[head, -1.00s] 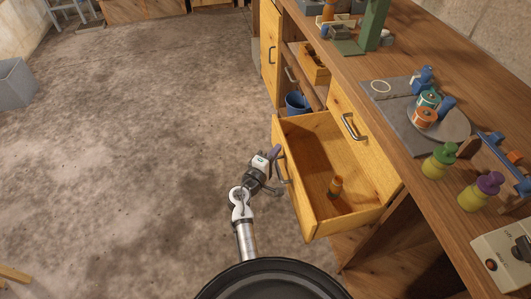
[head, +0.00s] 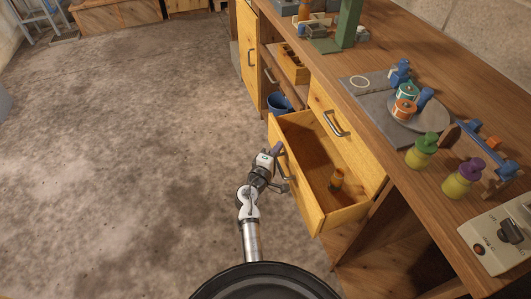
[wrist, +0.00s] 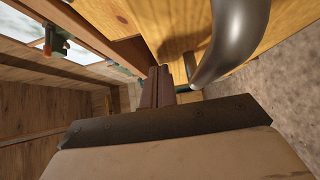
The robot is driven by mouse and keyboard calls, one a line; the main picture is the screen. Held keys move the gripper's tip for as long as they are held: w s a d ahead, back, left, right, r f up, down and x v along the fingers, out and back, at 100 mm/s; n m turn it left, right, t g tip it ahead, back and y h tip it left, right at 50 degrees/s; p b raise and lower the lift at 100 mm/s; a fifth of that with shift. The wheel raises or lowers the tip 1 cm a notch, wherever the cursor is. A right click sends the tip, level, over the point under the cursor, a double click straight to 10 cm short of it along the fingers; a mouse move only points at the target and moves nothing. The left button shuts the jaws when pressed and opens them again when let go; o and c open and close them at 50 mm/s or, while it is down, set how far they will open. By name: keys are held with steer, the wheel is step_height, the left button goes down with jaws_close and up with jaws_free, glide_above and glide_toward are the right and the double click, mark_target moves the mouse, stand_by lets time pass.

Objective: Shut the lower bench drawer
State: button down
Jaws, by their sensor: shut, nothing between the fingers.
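My gripper (head: 277,149) is at the drawer front, beside the handle. In the wrist view its closed fingers (wrist: 158,88) point toward the wooden front next to the handle. Nothing is between the fingers. I cannot tell whether they touch the drawer.
The upper drawer (head: 330,112) above it is shut. A blue bucket (head: 279,102) stands on the shelf beyond. The concrete floor (head: 130,150) to the left is clear.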

steer(key=w+d, duration=0.3)
steer(key=d, duration=0.8)
steer(key=shift+w+d, duration=0.15)
steer(key=shift+w, duration=0.2)
